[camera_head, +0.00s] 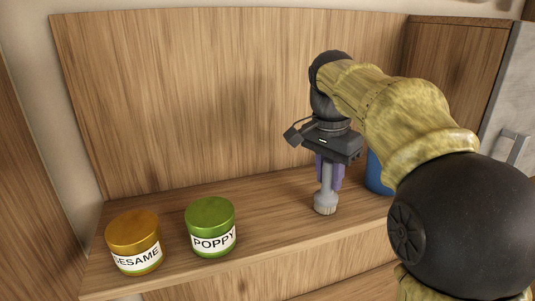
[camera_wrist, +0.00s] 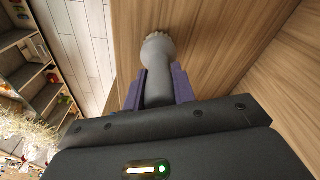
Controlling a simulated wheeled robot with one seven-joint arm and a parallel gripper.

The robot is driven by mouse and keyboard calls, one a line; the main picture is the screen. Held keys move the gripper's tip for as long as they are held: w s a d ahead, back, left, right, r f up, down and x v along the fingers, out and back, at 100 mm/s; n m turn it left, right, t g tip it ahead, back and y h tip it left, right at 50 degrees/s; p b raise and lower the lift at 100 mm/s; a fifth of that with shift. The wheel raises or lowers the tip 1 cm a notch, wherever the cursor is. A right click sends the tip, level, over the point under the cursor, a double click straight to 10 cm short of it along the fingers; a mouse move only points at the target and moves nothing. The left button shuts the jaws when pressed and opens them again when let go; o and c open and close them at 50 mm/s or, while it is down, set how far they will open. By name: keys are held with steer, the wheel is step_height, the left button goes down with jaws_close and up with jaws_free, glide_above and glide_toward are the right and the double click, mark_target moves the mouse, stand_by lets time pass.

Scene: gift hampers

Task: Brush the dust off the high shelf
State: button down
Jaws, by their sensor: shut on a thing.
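My gripper (camera_head: 330,170) is shut on a grey brush (camera_head: 325,199). The brush points down, with its pale bristle end at or just above the wooden shelf (camera_head: 270,204), right of the middle; I cannot tell if it touches. In the wrist view the brush (camera_wrist: 157,75) sits between the purple fingers of my gripper (camera_wrist: 158,88), its bristles over the wood. A jar labelled SESAME (camera_head: 135,243) with a gold lid and a jar labelled POPPY (camera_head: 211,228) with a green lid stand on the left part of the shelf. No dust is clearly visible.
A blue object (camera_head: 377,174) stands on the shelf right of the brush, partly hidden by my arm. A wooden back panel (camera_head: 220,100) rises behind the shelf. The shelf between POPPY and the brush is clear. The wrist view shows other shelves (camera_wrist: 35,75) at far left.

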mark_target(330, 161)
step_height(330, 161, up, 2)
steer(key=shift+w+r, duration=0.1)
steer(key=shift+s+a+r+p, duration=0.1)
steer(key=shift+s+r+p, duration=0.05)
steer(key=shift+r, duration=0.35)
steer(key=shift+s+a+r+p, duration=0.1)
steer(key=shift+s+r+p, duration=0.05)
steer(key=shift+r, duration=0.35)
steer(key=shift+w+d+r, duration=0.15)
steer(key=shift+w+r, duration=0.05)
steer(key=shift+r, duration=0.85)
steer(key=shift+s+r, duration=0.15)
steer(key=shift+r, duration=0.6)
